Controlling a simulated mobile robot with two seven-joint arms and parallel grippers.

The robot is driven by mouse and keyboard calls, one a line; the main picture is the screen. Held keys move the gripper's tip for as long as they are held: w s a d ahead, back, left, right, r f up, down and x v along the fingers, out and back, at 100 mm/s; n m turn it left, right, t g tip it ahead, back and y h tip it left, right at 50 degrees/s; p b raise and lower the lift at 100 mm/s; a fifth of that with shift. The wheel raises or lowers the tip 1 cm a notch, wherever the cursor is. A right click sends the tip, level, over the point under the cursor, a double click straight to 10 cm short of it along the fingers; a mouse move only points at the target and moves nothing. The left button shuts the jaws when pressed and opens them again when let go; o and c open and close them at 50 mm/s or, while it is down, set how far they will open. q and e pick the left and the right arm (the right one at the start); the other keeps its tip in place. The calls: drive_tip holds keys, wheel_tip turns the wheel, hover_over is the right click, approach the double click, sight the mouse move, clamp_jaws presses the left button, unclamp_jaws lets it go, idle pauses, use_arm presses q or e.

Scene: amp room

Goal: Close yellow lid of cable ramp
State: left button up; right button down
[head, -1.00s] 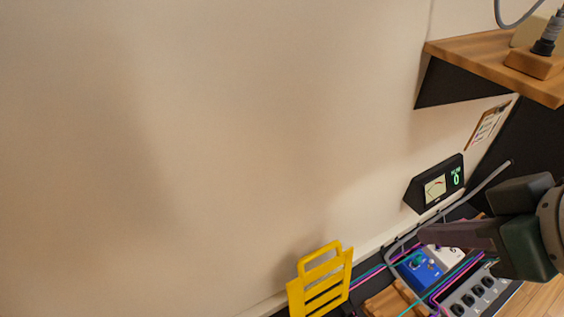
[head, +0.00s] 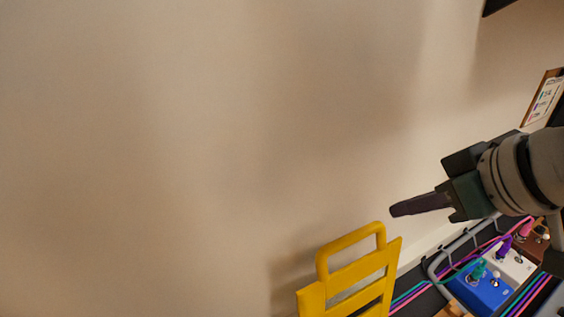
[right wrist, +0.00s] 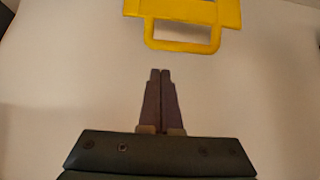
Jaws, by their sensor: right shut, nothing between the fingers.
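The yellow lid (head: 345,287) of the cable ramp stands raised against the wall at the bottom of the head view, with a loop handle at its top. In the right wrist view the lid (right wrist: 228,14) and its handle show at the top edge, beyond the fingertips. My right gripper (head: 393,211) is shut and empty, above and to the right of the lid's handle, apart from it. It also shows in the right wrist view (right wrist: 160,72) with its fingers together. The rest of the ramp below the lid is cut off. My left gripper is not in view.
A blue pedal (head: 487,293) and a white pedal (head: 512,264) with colored cables sit at the lower right. A grey rail runs beside them. A clipboard (head: 543,97) hangs on the wall at right. The wall (head: 180,140) at left is bare.

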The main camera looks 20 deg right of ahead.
sight(370, 226)
drive_tip(key=b+x, duration=0.5)
drive_tip(key=x, duration=0.3)
drive_tip(key=shift+a+f+b, duration=0.1)
drive_tip(key=shift+f+b, duration=0.15)
drive_tip(key=shift+b, duration=0.05)
drive_tip(key=shift+w+f, duration=0.25)
drive_tip(key=shift+w, duration=0.1)
drive_tip(key=shift+r, duration=0.1)
